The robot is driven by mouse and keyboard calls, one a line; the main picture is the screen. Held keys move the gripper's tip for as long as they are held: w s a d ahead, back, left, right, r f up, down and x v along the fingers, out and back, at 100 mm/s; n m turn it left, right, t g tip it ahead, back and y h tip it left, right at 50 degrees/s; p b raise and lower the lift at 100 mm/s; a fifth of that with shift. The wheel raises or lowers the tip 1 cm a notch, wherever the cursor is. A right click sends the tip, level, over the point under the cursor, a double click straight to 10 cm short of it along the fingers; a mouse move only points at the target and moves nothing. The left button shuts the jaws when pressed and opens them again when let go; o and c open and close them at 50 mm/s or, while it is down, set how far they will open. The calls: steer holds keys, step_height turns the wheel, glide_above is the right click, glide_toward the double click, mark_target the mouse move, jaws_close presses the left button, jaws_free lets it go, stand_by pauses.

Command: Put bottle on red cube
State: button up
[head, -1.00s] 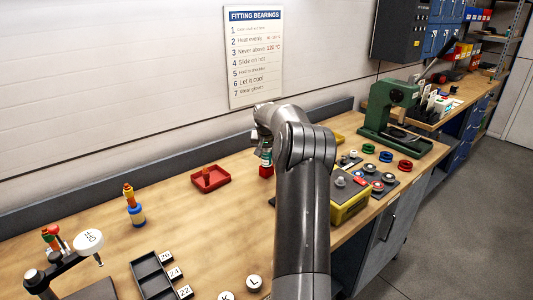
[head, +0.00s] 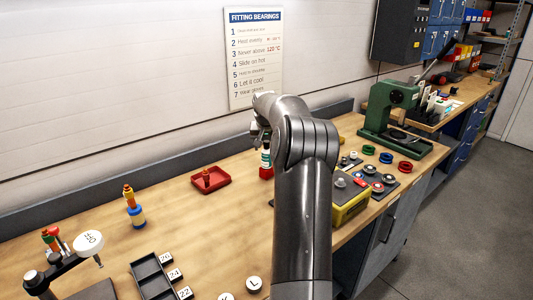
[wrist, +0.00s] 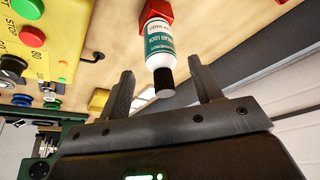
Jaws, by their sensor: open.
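The bottle (wrist: 159,47) is white and teal with a black cap and stands on the red cube (wrist: 157,11) in the wrist view. In the head view the bottle (head: 266,158) is upright on top of the red cube (head: 266,173), partly hidden by my arm. My gripper (wrist: 159,80) is open, with its fingers apart on either side of the cap end and not touching the bottle. In the head view my gripper (head: 259,138) is just above the bottle.
A red tray (head: 211,187) with a small item in it lies left of the cube. A yellow control box (head: 351,207) with buttons stands to the right. A green press (head: 393,115) is farther right. The bench between the tray and the blue-based bottle (head: 137,216) is clear.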

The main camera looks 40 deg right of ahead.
steer(key=v, duration=0.7)
steer(key=s+a+r+n, duration=0.1)
steer(key=s+a+r, duration=0.25)
steer(key=a, duration=0.55)
steer(key=s+a+r+n, duration=0.2)
steer(key=s+a, duration=0.2)
steer(key=a, duration=0.5)
steer(key=s+a+r+n, duration=0.1)
steer(key=s+a+r, duration=0.2)
steer(key=a, duration=0.5)
steer(key=s+a+f+n+y, duration=0.1)
steer(key=s+a+f, duration=0.2)
steer(key=s+a, duration=0.2)
steer(key=s+a+f+n+t+y, duration=0.1)
steer(key=s+a, duration=0.4)
steer(key=s, duration=0.6)
steer(key=s+a+f+n+t+y, duration=0.1)
steer(key=s+a+f, duration=0.3)
steer(key=s, duration=0.5)
steer(key=shift+a+f+n, duration=0.35)
steer(key=shift+a+n, duration=0.15)
steer(key=shift+a, duration=0.45)
steer(key=shift+s, duration=0.15)
